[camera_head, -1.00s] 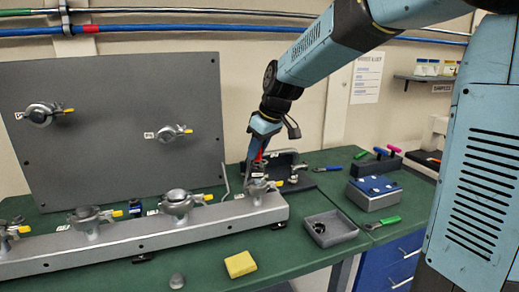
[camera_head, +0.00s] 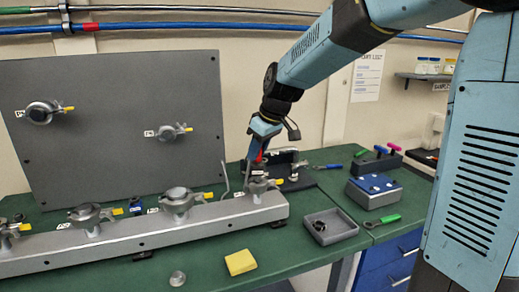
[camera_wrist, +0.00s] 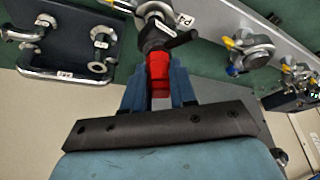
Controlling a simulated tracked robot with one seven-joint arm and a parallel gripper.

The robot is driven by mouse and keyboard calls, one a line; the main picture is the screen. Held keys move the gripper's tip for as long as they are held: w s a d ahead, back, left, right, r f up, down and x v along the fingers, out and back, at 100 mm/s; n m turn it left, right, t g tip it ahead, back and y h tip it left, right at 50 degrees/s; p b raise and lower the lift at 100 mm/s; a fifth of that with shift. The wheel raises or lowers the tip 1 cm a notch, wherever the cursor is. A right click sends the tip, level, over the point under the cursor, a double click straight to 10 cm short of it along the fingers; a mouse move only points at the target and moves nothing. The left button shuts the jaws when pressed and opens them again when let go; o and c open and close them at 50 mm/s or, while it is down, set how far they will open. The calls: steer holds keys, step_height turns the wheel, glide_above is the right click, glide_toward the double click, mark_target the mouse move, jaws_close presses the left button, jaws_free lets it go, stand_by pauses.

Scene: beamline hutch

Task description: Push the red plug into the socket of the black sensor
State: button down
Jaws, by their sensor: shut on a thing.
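My gripper (camera_wrist: 158,88) is shut on the red plug (camera_wrist: 158,72), with one blue finger on each side of it. In the wrist view the plug's far end meets, or lies very close to, the black sensor (camera_wrist: 152,38). I cannot tell how deep it sits, and the socket itself is hidden. The sensor stands by a metal clamp flange (camera_wrist: 157,10) at the right end of the grey manifold. In the head view my gripper (camera_head: 261,143) points down over this end, and a bit of the red plug (camera_head: 261,157) shows.
The long grey manifold (camera_head: 140,238) carries several clamped flanges with yellow levers. A dark bracket plate (camera_wrist: 75,50) with metal handles lies close left in the wrist view. A grey tray (camera_head: 345,234), yellow sponge (camera_head: 240,262) and blue-topped box (camera_head: 374,190) lie on the green bench.

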steer(key=c, duration=0.8)
jaws_free()
steer(key=v, duration=1.3)
steer(key=s+d+f+m+t+h, duration=0.1)
steer(key=s+d+f+m, duration=0.2)
steer(key=s+d, duration=0.2)
steer(key=s+d+f+m+h, duration=0.1)
steer(key=s+d+f+m, duration=0.2)
steer(key=s, duration=0.7)
steer(key=s+d+f+m+t+h, duration=0.1)
steer(key=s+d+f+m, duration=0.2)
steer(key=s+d, duration=0.4)
steer(key=shift+s+d+m+t, duration=0.1)
steer(key=shift+s+m+t, duration=0.05)
steer(key=shift+m+t, duration=0.2)
